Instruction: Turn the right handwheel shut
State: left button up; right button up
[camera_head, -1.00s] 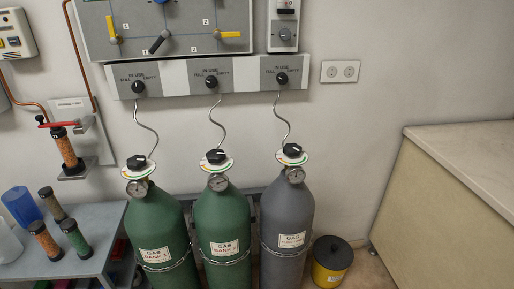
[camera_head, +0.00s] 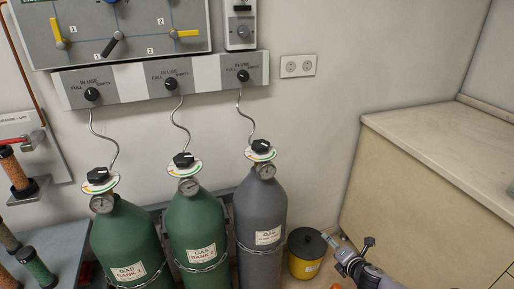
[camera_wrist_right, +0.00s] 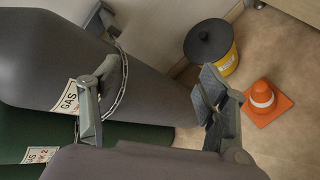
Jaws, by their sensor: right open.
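The right handwheel (camera_head: 261,147) is a black knob with a white mark over a coloured dial, on top of the grey gas cylinder (camera_head: 262,210). Two green cylinders (camera_head: 195,220) to its left carry similar black handwheels (camera_head: 183,160). My right gripper (camera_head: 351,244) is at the lower right of the head view, to the right of the grey cylinder and well below its handwheel. In the right wrist view the gripper (camera_wrist_right: 152,100) has its fingers wide apart with nothing held; the grey cylinder (camera_wrist_right: 60,55) lies beyond. The handwheel is out of that view. My left gripper is not in view.
A yellow bin with a black lid (camera_head: 306,250) stands right of the grey cylinder. An orange cone (camera_wrist_right: 264,98) is on the floor near it. A beige counter (camera_head: 420,190) fills the right side. Chains (camera_head: 205,266) wrap the cylinders, and a valve panel (camera_head: 110,30) hangs above.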

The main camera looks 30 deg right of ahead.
jog(key=w+a+r+n+t+y, duration=0.15)
jog(key=w+r+n, duration=0.25)
jog(key=r, duration=0.5)
jog(key=w+a+r+n+t, duration=0.3)
jog(key=w+r+n, duration=0.1)
jog(key=r, duration=0.5)
jog(key=n+t+y, duration=0.2)
jog(key=n+y, duration=0.2)
jog(key=n, duration=0.4)
send_near(266, 149)
pick_arm(q)
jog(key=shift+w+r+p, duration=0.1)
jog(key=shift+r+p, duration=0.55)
jog(key=shift+p, duration=0.1)
pick_arm(e)
jog(key=shift+h, duration=0.25)
jog(key=shift+w+a+f, duration=0.1)
jog(key=shift+w+a, duration=0.05)
jog(key=shift+w, duration=3.05)
jog(key=shift+w+a, duration=0.15)
jog(key=shift+w, duration=3.1)
jog(key=shift+c, duration=0.6)
jog(key=c, duration=1.1)
